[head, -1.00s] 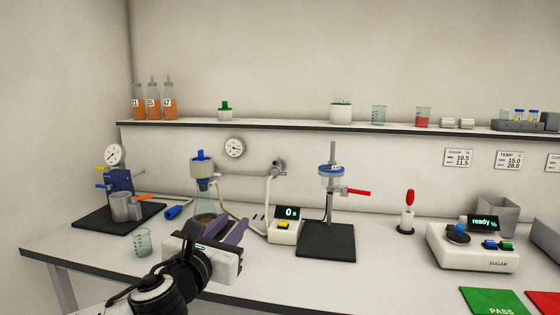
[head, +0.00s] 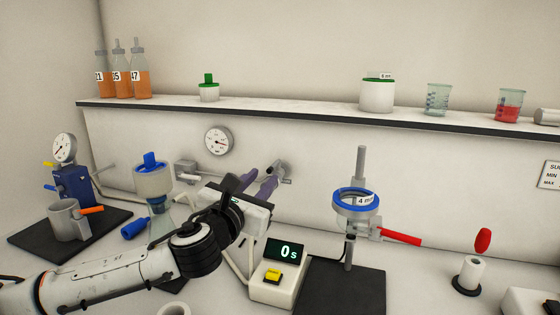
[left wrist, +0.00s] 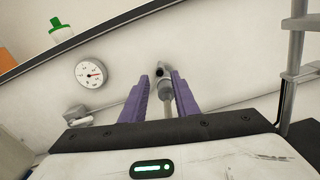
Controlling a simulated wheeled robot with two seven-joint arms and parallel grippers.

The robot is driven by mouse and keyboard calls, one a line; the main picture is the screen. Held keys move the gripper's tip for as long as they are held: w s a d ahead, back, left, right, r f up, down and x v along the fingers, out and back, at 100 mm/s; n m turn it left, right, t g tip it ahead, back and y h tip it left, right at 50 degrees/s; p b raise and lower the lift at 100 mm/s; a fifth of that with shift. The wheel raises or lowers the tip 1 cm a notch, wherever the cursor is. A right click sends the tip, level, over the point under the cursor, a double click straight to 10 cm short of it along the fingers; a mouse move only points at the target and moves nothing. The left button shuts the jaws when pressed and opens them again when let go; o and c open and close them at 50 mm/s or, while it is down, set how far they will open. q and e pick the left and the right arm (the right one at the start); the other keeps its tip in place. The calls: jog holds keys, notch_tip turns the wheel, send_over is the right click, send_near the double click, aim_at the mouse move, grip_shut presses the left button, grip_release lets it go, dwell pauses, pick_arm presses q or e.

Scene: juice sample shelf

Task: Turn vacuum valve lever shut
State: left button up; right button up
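The grey vacuum valve (head: 286,171) is on the wall, to the right of the round gauge, partly hidden behind my left gripper's fingers. In the left wrist view the valve (left wrist: 164,86) shows in the gap between the fingers, with a small grey piece at its top. I cannot clearly tell which part is the lever or how it is turned. My left gripper (head: 262,180) has purple fingers spread apart, pointing at the valve. In the left wrist view the gripper (left wrist: 161,82) is open, and contact with the valve cannot be made out. My right gripper is not in view.
A round gauge (head: 218,141) is on the wall left of the valve. Below are the blue-topped filter funnel (head: 153,178), a timer (head: 278,276) reading 0 s, and a ring stand (head: 357,209) with a red handle. A shelf edge (head: 300,117) runs above.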

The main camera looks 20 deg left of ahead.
aim_at(274, 166)
pick_arm(q)
jog(key=w, duration=0.9)
jog(key=shift+d+r, duration=0.1)
jog(key=shift+d, duration=0.1)
jog(key=shift+c, duration=0.5)
grip_shut()
dwell(0.7)
